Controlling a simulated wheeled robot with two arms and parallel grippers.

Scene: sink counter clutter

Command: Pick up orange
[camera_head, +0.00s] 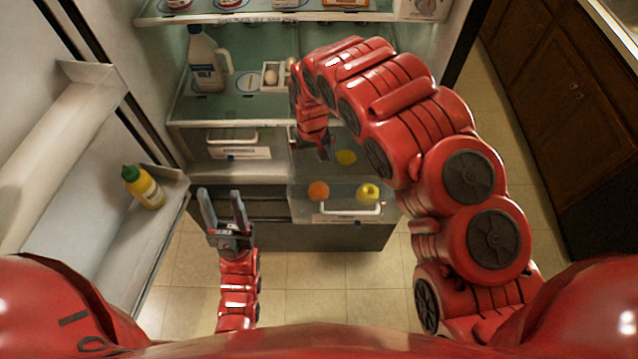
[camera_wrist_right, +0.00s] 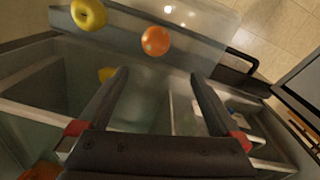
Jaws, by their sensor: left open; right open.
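The orange (camera_head: 318,190) lies in the pulled-out lower right fridge drawer (camera_head: 345,208), near its front. In the right wrist view the orange (camera_wrist_right: 155,41) shows beyond the fingertips, roughly centred between them and apart from them. My right gripper (camera_head: 322,152) is over the drawer, behind the orange in the head view, partly hidden by its own arm. In the wrist view the right gripper (camera_wrist_right: 154,76) is open and empty. My left gripper (camera_head: 221,193) is open and empty in front of the closed left drawer, fingers pointing up.
A yellow apple (camera_head: 368,191) lies right of the orange, and a yellow fruit (camera_head: 346,157) farther back. The drawer's front wall and handle (camera_head: 346,208) stand close to the orange. The open fridge door holds a mustard bottle (camera_head: 143,187). A milk jug (camera_head: 207,62) stands on the shelf above.

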